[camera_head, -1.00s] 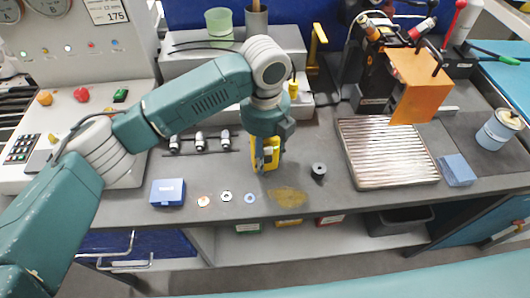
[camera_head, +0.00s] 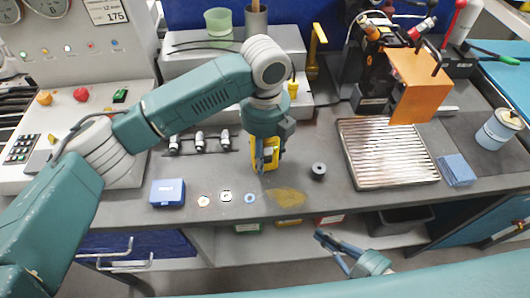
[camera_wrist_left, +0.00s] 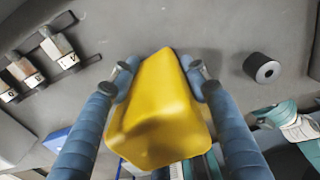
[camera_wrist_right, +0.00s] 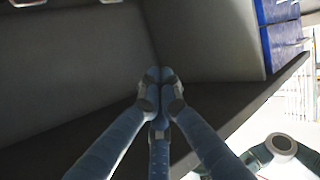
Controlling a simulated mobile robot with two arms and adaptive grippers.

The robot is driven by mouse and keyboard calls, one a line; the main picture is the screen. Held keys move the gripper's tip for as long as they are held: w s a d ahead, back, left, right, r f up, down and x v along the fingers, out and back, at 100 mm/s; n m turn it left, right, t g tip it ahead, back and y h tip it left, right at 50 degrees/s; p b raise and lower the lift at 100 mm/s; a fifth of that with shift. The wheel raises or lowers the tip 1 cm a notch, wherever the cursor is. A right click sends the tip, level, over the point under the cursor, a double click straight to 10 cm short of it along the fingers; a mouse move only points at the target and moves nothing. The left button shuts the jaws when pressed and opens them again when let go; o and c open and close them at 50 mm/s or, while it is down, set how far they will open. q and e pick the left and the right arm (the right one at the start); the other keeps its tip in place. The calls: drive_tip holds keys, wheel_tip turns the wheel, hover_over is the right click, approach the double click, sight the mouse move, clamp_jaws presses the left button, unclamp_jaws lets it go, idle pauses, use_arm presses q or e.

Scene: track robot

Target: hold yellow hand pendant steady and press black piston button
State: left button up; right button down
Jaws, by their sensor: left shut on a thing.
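The yellow hand pendant (camera_head: 274,157) is in my left gripper (camera_head: 264,164) above the front middle of the bench. In the left wrist view its yellow body (camera_wrist_left: 160,110) sits between the blue fingers, which close on its sides. I cannot tell whether it touches the bench. A short black cylinder with a pale centre (camera_head: 318,170) stands on the bench to its right, apart from it; I cannot tell whether this is the piston button. No black button shows on the pendant. My right gripper (camera_head: 335,250) is in front of the bench edge, empty, its fingertips together in the right wrist view (camera_wrist_right: 160,78).
A blue box (camera_head: 168,192) and several small rings lie along the front edge to the left. An orange plate (camera_head: 416,85) stands behind the tray. Open shelves are below the bench.

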sight(268, 160)
drive_tip(key=a+r+n+y, duration=0.2)
drive_tip(key=a+r+y, duration=0.3)
drive_tip(key=r, duration=0.6)
drive_tip(key=a+r+n+y, duration=0.25)
drive_tip(key=a+r, duration=0.45)
drive_tip(key=r, duration=0.4)
drive_tip(key=shift+w+a, duration=0.25)
drive_tip(key=shift+w, duration=1.85)
drive_tip(key=shift+w+a, duration=0.2)
drive_tip(key=shift+w, duration=1.9)
drive_tip(key=shift+w, duration=0.1)
drive_tip(key=shift+w, duration=0.15)
drive_tip(key=shift+r, duration=0.1)
